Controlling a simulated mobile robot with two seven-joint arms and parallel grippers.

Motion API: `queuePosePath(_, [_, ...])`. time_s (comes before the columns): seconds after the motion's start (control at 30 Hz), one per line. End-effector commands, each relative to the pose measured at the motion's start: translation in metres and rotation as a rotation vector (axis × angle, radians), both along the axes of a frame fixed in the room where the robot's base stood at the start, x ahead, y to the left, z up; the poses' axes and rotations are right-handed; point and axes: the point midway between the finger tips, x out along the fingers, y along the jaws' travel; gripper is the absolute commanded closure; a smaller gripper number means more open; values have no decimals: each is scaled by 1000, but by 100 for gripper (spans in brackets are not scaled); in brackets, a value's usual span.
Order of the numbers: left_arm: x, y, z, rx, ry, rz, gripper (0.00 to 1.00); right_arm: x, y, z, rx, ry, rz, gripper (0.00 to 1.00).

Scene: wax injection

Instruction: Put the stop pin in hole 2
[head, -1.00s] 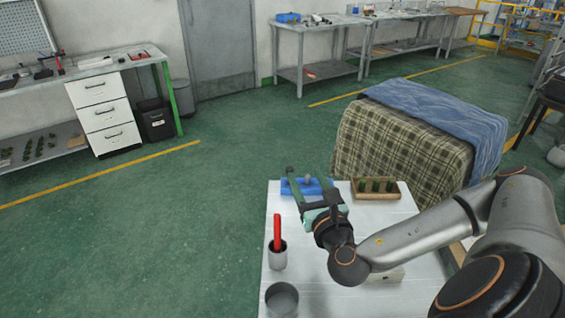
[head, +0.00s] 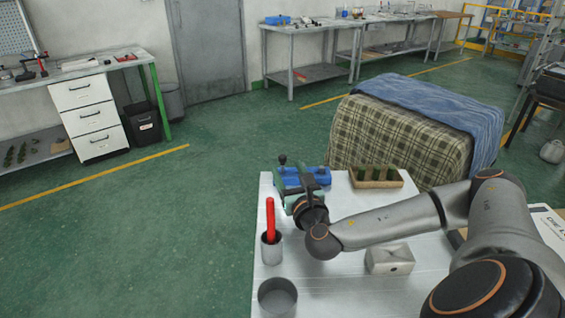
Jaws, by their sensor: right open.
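A blue fixture block (head: 318,176) lies at the back left of the white table (head: 340,290). A small dark knob-topped pin (head: 282,160) stands up at its left side, and another small dark knob (head: 321,170) shows at its right. I cannot tell which of them is the stop pin, and no numbered hole can be made out. My right gripper (head: 298,182) is open over the front of the blue fixture and hides part of it. I cannot tell whether its fingers touch a pin. My left gripper is not in view.
A wooden tray (head: 376,184) with green pieces stands right of the fixture. A grey cup (head: 271,250) with a red-handled tool (head: 270,218) and a grey pot (head: 277,297) stand at the left edge. A pale block with a hole (head: 389,259) sits below my right arm.

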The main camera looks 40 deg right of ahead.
Motion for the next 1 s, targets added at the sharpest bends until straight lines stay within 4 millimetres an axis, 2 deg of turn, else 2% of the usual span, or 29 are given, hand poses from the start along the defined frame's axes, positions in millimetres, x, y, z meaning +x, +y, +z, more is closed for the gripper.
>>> queuePosePath(0.17, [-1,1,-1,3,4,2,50,11,-6,1,-1,-2,-1,38])
queuePosePath(0.4, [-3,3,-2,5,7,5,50,41,-22,0,0,-3,-1,38])
queuePosePath(0.5, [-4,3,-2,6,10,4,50,48,-25,0,0,-1,1,38])
queuePosePath(0.77, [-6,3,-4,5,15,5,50,50,-26,0,0,0,1,38])
queuePosePath(1.0, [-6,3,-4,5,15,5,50,49,-26,0,0,0,1,64])
